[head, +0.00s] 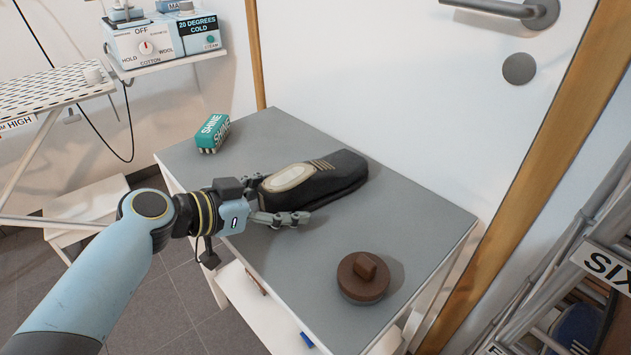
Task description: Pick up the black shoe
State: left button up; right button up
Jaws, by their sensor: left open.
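The black shoe (342,172) lies on the grey tabletop (410,215), with its pale insole opening toward the left and its toe toward the right. My left gripper (272,199) comes in from the left at the shoe's heel end. Its jaws are open, with one finger by the far side of the heel and the other nearer the table's front. The far finger is partly hidden, and I cannot tell whether it touches the shoe. My right gripper does not show.
A green SHINE box (213,134) stands at the table's back left. A round brown lidded tin (363,277) sits at the front right. A white door (430,90) rises behind the table. A ladder (575,245) stands at the right. The tabletop right of the shoe is clear.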

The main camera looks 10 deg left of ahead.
pick_arm(q)
jog(key=shift+c, duration=0.5)
jog(key=c, duration=1.4)
jog(key=shift+c, duration=0.3)
jog(key=shift+r, duration=0.15)
